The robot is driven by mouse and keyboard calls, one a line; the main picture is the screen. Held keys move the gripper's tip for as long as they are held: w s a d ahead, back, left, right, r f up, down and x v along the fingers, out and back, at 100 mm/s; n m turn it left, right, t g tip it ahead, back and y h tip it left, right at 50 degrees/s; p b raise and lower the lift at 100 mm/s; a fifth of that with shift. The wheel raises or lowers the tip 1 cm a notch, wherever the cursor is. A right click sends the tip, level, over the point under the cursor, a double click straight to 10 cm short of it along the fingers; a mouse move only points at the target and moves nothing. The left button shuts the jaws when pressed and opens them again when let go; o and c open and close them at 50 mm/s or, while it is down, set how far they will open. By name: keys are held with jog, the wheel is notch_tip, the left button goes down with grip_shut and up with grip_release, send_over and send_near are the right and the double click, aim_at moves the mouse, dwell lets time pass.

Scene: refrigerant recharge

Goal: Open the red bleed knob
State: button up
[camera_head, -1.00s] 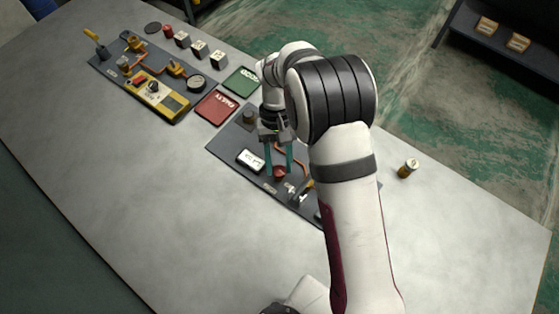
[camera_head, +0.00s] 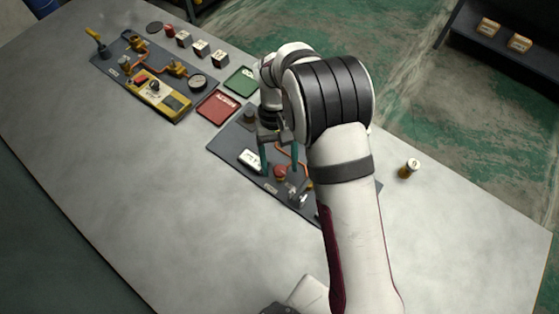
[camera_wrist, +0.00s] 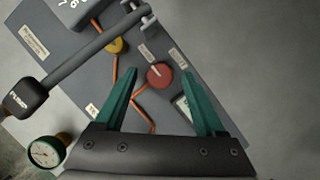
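The red bleed knob (camera_wrist: 160,76) is a round red cap with a pale pointer mark, on a dark grey panel (camera_wrist: 65,62). It also shows in the head view (camera_head: 281,172). My gripper (camera_wrist: 159,71) is open, its teal fingers spread wide. In the wrist view the fingertips appear on either side of the knob, with visible gaps. In the head view my gripper (camera_head: 280,170) reaches down at the knob. I cannot tell how far the tips are above the panel. Nothing is held.
In the wrist view, a grey lever with a black grip (camera_wrist: 26,97) crosses the panel's left side. A yellow knob (camera_wrist: 115,45) and a round gauge (camera_wrist: 45,152) are nearby. Red (camera_head: 218,106) and green (camera_head: 241,81) trays lie behind. The front left of the table is clear.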

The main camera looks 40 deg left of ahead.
jog(key=v, duration=1.5)
jog(key=shift+r, duration=0.4)
jog(key=d+r+m+y, duration=0.1)
jog(key=d+r+m, duration=0.25)
jog(key=d, duration=0.55)
jog(key=d+r+m+y, duration=0.25)
jog(key=d+r, duration=0.25)
jog(key=d, duration=0.4)
jog(key=s+d+f+m+t+y, duration=0.1)
jog(key=s+d+f+m, duration=0.1)
jog(key=s+d+m, duration=0.2)
jog(key=s+d+f+m+t, duration=0.2)
jog(key=s+d+f+m, duration=0.1)
jog(key=s+d, duration=0.6)
jog(key=shift+s+m+y, duration=0.35)
jog(key=shift+s+m, duration=0.3)
jog(key=shift+m, duration=0.25)
